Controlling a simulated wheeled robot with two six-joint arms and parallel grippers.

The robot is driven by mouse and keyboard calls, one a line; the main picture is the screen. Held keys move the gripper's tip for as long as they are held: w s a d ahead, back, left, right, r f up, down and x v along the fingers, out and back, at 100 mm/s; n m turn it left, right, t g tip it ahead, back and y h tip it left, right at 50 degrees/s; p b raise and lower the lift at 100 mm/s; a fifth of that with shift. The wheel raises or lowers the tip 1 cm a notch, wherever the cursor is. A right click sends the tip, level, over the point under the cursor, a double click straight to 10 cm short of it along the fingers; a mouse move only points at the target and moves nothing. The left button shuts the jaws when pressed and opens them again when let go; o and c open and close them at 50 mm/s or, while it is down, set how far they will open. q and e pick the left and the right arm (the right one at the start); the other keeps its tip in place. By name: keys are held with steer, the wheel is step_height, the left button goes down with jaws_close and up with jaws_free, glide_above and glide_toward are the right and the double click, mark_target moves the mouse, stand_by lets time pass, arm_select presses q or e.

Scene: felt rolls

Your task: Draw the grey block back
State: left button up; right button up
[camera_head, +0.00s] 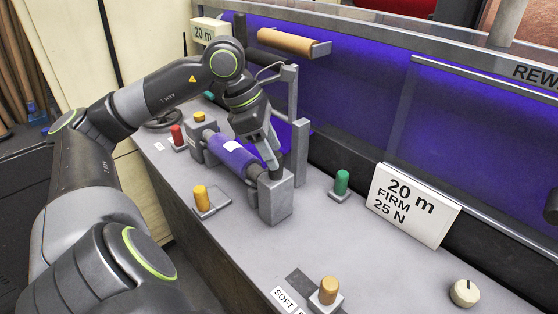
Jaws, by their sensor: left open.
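The grey block (277,203) stands on the grey bench top at the near right end of a purple felt roll (228,152). It has a short dark peg on its top. My left gripper (271,158) points down over the block, its fingertips at the peg. It is open; I cannot tell whether a finger touches the peg. My gripper and wrist hide part of the roll and the space behind it. Another grey block (197,148) with a yellow knob stands at the far end of the roll. My right gripper is out of view.
A grey post (300,152) stands close behind the block. A yellow lever (203,199) is in front, a green knob (341,184) to the right. A "20 m FIRM 25 N" sign (412,204) leans at the back. Bench top between block and orange knob (328,290) is mostly clear.

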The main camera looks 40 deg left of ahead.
mark_target(273, 185)
arm_select(q)
steer(key=shift+x, duration=2.15)
steer(key=shift+c, duration=0.4)
jaws_close()
